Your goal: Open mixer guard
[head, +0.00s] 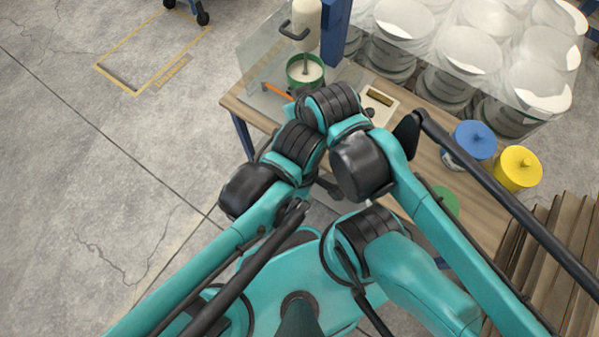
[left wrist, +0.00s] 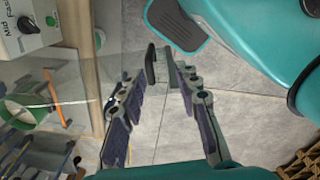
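The mixer (head: 306,38) stands at the table's far left corner, its shaft above a green container of white material (head: 305,76). The clear guard (head: 262,62) stands beside it, with a dark handle (head: 289,31) near the mixer's top. In the left wrist view, the clear pane (left wrist: 62,84) and green container (left wrist: 30,118) are at left. My left gripper (left wrist: 163,72) is open and empty over the floor, right of the pane and apart from it. I cannot make out my right gripper.
A control box (left wrist: 25,24) with a knob sits on the wooden table (head: 415,160). An orange tool (head: 277,90) lies near the mixer. White buckets (head: 410,30) stand behind. A blue-lidded tub (head: 474,140) and yellow tub (head: 518,168) stand right. Floor at left is clear.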

